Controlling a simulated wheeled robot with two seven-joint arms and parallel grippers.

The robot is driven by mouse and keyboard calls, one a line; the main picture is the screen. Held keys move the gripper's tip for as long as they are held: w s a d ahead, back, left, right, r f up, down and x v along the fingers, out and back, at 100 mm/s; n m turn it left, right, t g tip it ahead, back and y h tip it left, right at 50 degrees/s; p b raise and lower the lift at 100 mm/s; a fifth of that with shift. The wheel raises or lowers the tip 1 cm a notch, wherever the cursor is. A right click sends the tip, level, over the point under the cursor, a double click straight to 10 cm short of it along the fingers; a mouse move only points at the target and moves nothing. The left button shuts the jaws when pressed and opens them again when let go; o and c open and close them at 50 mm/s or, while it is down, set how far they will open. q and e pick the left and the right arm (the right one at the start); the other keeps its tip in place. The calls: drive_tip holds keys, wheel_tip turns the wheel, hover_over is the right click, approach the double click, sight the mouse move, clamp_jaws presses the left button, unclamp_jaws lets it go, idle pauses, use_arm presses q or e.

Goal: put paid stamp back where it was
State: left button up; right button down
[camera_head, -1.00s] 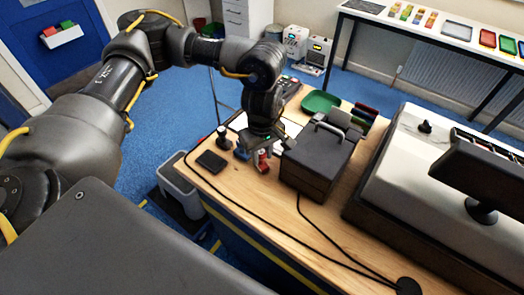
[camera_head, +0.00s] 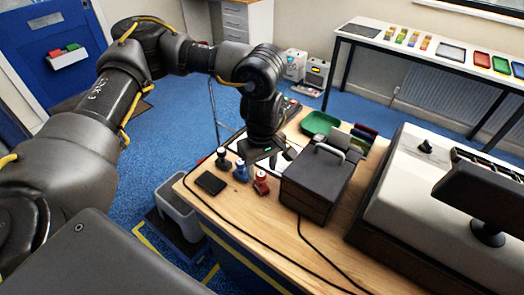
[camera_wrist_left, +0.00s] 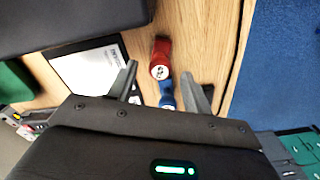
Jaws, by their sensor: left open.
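Three stamps stand upright in a row on the wooden counter: a black one (camera_head: 223,158), a blue one (camera_head: 240,171) and a red one (camera_head: 261,183). I cannot read which is the paid stamp. My left gripper (camera_head: 272,155) is open and empty, above and just behind the red stamp. In the left wrist view the red stamp (camera_wrist_left: 160,58) and the blue stamp (camera_wrist_left: 167,96) show beyond and between the open fingers (camera_wrist_left: 162,85), touching neither. The red stamp's top has a pale label, too small to read. My right gripper is out of view.
A black pad (camera_head: 211,183) lies in front of the stamps. A dark cash box (camera_head: 318,183) stands close on the right, with a green tray (camera_head: 319,123) behind it. A white sheet (camera_wrist_left: 85,72) lies beside the stamps. A grey bin (camera_head: 178,207) is off the counter's left end.

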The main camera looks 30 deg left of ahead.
sight(262, 174)
use_arm(q)
wheel_tip(262, 174, up, 9)
drive_tip(key=b, duration=0.1)
drive_tip(key=shift+f, duration=0.2)
idle(0.4)
